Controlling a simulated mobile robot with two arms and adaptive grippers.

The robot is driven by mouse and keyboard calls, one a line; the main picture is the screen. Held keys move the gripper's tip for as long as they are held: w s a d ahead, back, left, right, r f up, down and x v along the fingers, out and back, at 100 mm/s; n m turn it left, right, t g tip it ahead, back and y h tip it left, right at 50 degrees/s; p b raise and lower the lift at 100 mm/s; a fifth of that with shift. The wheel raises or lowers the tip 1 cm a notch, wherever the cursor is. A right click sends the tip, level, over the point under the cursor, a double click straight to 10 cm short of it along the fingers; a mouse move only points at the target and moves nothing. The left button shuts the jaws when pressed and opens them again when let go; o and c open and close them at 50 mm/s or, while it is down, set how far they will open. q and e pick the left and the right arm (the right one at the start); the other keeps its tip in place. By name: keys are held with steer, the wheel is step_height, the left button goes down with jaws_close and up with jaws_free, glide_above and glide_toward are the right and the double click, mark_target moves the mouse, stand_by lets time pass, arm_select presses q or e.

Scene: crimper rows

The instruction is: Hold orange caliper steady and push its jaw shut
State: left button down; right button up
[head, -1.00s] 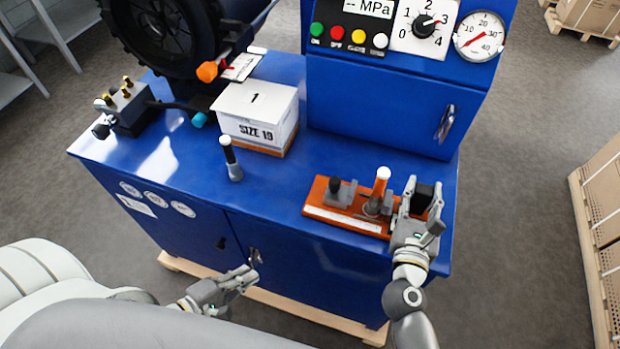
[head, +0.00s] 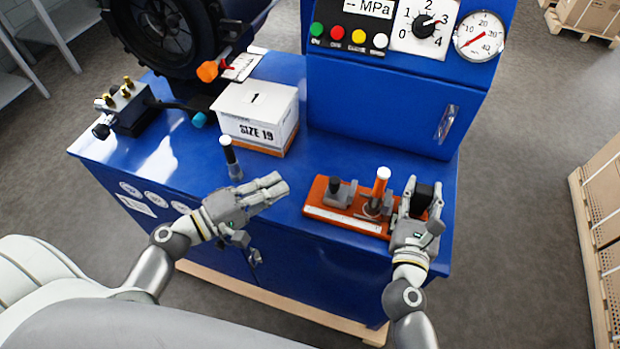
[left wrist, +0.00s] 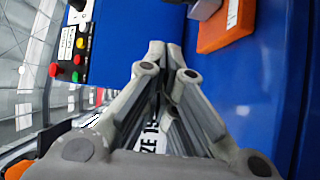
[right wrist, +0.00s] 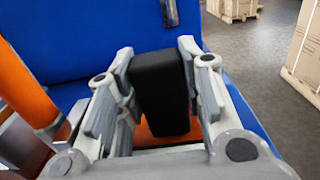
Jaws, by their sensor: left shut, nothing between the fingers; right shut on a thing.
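The orange caliper (head: 343,219) lies on the blue bench top near its front right, with a white scale strip along its front. A grey jaw piece (head: 340,193) stands at its left end, and an upright orange handle with a white top (head: 380,184) stands nearer its right end. My right gripper (head: 421,199) is shut on the black block (right wrist: 160,92) at the caliper's right end. My left gripper (head: 275,188) is shut and empty, left of the caliper and apart from it. The caliper's orange end also shows in the left wrist view (left wrist: 225,27).
A white box marked SIZE 19 (head: 257,115) stands behind my left gripper. The control panel cabinet (head: 385,100) stands behind the caliper. A short bare strip of bench separates my left gripper from the caliper.

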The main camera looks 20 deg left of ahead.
mark_target(310, 196)
arm_select(q)
steer(key=x, duration=0.5)
steer(key=shift+d, duration=1.2)
steer(key=shift+w+d+f, duration=0.1)
steer(key=shift+d, duration=0.6)
